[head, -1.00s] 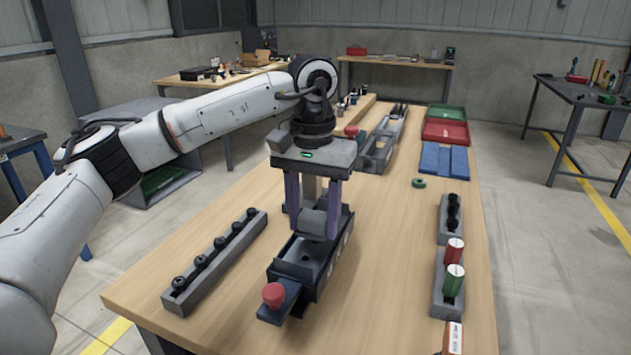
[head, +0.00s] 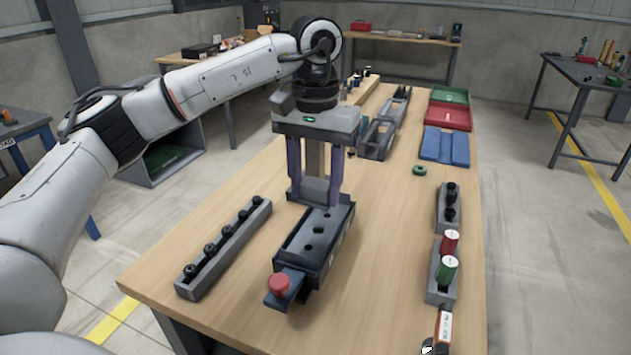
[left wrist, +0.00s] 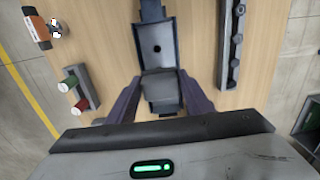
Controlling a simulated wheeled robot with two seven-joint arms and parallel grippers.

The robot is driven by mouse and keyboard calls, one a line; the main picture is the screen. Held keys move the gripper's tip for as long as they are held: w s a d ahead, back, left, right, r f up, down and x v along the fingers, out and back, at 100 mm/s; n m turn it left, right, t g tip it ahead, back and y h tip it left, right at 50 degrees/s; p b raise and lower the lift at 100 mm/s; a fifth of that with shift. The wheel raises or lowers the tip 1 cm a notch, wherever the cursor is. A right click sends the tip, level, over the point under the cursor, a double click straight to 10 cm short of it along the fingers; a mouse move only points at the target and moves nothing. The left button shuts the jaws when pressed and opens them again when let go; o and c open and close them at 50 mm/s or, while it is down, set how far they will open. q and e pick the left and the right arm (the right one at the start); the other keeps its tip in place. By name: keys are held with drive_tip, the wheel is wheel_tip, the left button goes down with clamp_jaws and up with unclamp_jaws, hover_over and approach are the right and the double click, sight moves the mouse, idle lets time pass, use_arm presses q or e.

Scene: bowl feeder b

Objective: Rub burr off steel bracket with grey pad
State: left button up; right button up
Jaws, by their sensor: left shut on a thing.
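My left gripper (head: 314,196) is shut on the grey pad (head: 313,190), a blocky grey piece between its two purple fingers. The pad is at the far end of a dark fixture (head: 281,262); I cannot tell whether it touches anything there. The steel bracket (head: 318,232) appears as a flat dark grey plate with holes, lying in the fixture. No burr can be made out. In the left wrist view the pad (left wrist: 160,84) hides part of the bracket (left wrist: 155,42), and the fingers stand on both sides. My right gripper is not in view.
A red knob (head: 279,284) stands at the fixture's near end. A rail with black knobs (head: 226,252) lies to the left. Holders (head: 434,285) with red and green cylinders stand right, near an orange-and-white box (head: 443,327). Blue (head: 445,147) and red trays lie farther back. Table between is clear.

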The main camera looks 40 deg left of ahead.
use_arm(q)
wheel_tip(320, 180, up, 2)
drive_tip(key=shift+r+p, duration=0.25)
drive_tip(key=shift+p, duration=0.85)
drive_tip(key=shift+r, duration=1.8)
